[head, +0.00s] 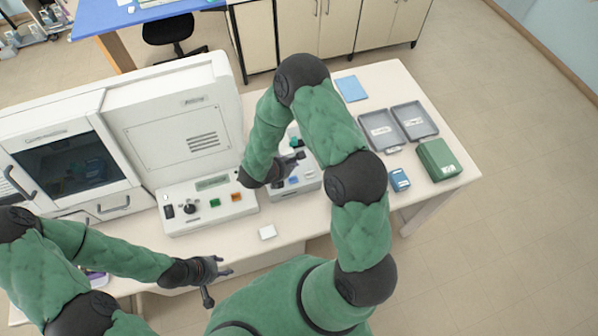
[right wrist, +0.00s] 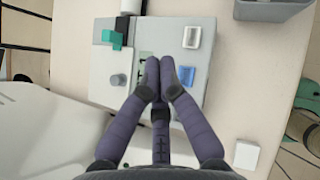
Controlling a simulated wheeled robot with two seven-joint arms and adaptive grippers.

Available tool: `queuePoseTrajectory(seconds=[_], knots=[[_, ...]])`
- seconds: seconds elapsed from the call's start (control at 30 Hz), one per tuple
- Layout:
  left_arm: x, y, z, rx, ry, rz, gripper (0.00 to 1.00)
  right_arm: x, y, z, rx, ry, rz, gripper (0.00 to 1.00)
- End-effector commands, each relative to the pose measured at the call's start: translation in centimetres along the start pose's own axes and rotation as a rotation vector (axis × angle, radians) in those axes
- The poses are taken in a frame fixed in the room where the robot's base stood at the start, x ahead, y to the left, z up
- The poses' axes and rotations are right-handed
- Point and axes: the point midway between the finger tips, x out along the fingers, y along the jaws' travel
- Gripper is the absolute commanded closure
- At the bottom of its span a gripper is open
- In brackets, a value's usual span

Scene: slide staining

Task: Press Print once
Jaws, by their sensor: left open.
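A small grey device (head: 308,190) stands on the bench, right of the larger control panel. It also shows in the right wrist view (right wrist: 202,60). It carries a white button (right wrist: 192,37) and a blue button (right wrist: 186,75), plus a grey knob (right wrist: 118,79) and a teal part (right wrist: 112,38). No lettering on it is legible, so I cannot tell which is Print. My right gripper (right wrist: 160,62) has its fingertips together over the device, just left of the blue button; contact is unclear. My left gripper (head: 218,284) is open and empty by the bench's front edge.
A control panel (head: 215,200) with green and orange buttons stands left of the device, below a large white machine (head: 170,115). A small white block (head: 267,232) lies in front. Grey trays (head: 381,146), a green box (head: 439,160) and a blue box (head: 399,180) stand right.

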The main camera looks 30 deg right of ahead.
Motion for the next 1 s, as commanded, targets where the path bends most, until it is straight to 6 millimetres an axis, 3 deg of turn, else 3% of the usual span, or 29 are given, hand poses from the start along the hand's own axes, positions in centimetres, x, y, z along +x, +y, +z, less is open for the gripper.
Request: queuePoseTrajectory(seconds=[0.47,1.0], knots=[[0.5,-0.2,0.0,0.000,0.000,0.000,0.53,0.7,-0.1,-0.8,0.000,0.002,-0.003,1.00],[4.3,-1.5,-0.2,0.000,0.000,0.000,0.53,5.1,0.0,-5.3,0.002,0.001,0.000,1.00]])
